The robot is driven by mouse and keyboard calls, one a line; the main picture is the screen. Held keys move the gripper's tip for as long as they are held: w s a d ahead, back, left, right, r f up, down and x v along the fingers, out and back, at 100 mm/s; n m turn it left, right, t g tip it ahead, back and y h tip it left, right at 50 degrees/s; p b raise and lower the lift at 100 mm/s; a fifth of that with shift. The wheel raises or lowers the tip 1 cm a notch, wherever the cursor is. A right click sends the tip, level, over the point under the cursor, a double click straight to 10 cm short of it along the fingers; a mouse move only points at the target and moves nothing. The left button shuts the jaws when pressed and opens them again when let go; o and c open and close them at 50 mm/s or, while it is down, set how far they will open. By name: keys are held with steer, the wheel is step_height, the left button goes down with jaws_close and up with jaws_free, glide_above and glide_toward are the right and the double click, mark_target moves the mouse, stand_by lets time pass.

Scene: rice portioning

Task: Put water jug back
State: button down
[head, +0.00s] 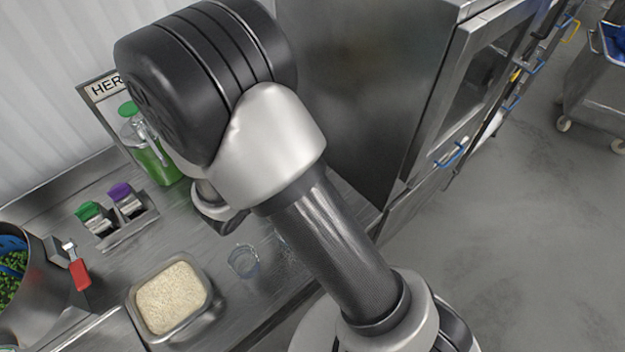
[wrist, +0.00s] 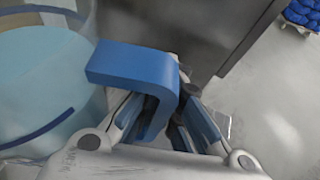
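The water jug (wrist: 48,90) fills the left of the wrist view, clear-walled with pale blue water inside. Its thick blue handle (wrist: 132,68) runs between the fingers of my gripper (wrist: 172,98), which look closed in on it; the handle hides part of the fingertips. In the head view my arm covers my gripper. A clear, blue-tinted round vessel (head: 243,261) shows just left of the arm over the counter; it looks like the jug, partly hidden. I cannot tell whether its base touches the counter.
A rice pan (head: 205,312) sits at the front of the counter (head: 165,240). A holder (head: 130,232) with green and purple-topped items, a green bottle (head: 152,160), a sign and a pot (head: 45,290) stand left and behind. A steel cabinet (head: 350,90) rises behind my arm; open floor lies right.

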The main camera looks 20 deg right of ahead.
steer(key=s+d+r+m+g+h+p, duration=0.25)
steer(key=s+d+r+p, duration=0.25)
steer(key=d+r+p, duration=0.5)
steer(key=shift+m+g+y, duration=0.35)
steer(key=shift+m, duration=0.1)
steer(key=f+b, duration=0.1)
steer(key=f, duration=0.5)
steer(key=f+b, duration=0.2)
steer(key=f, duration=0.5)
steer(key=d+f+b, duration=0.1)
steer(key=f+b, duration=0.1)
steer(key=f, duration=0.5)
steer(key=shift+w, duration=0.15)
steer(key=shift+f, duration=0.15)
steer(key=c, duration=1.8)
jaws_free()
